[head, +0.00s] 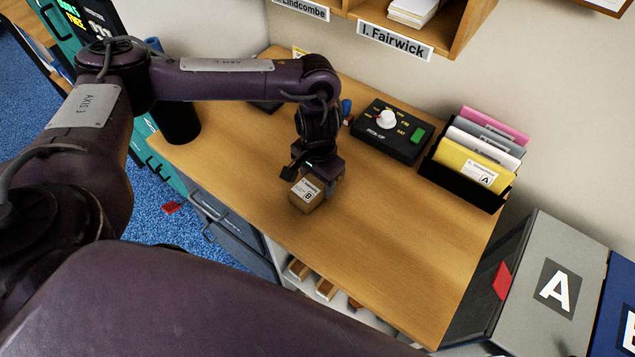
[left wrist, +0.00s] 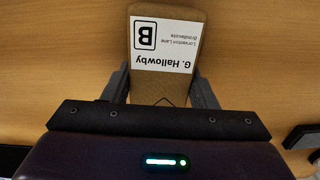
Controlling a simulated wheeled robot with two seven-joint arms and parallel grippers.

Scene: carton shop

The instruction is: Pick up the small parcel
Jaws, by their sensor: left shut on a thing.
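The small parcel (head: 306,194) is a brown box with a white label marked B. It is at the middle of the wooden desk (head: 400,220) in the head view. My left gripper (head: 313,178) is shut on it, with one finger on each side. In the left wrist view the parcel (left wrist: 165,80) sits between the two dark fingers, and its label reads G. Hallowby. I cannot tell whether the parcel touches the desk. My right gripper is not in view.
A black control box (head: 388,133) with a white knob and a black rack (head: 462,180) of coloured folders stand behind and right of the parcel. A grey bin marked A (head: 545,285) is at the right. The desk's right front is clear.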

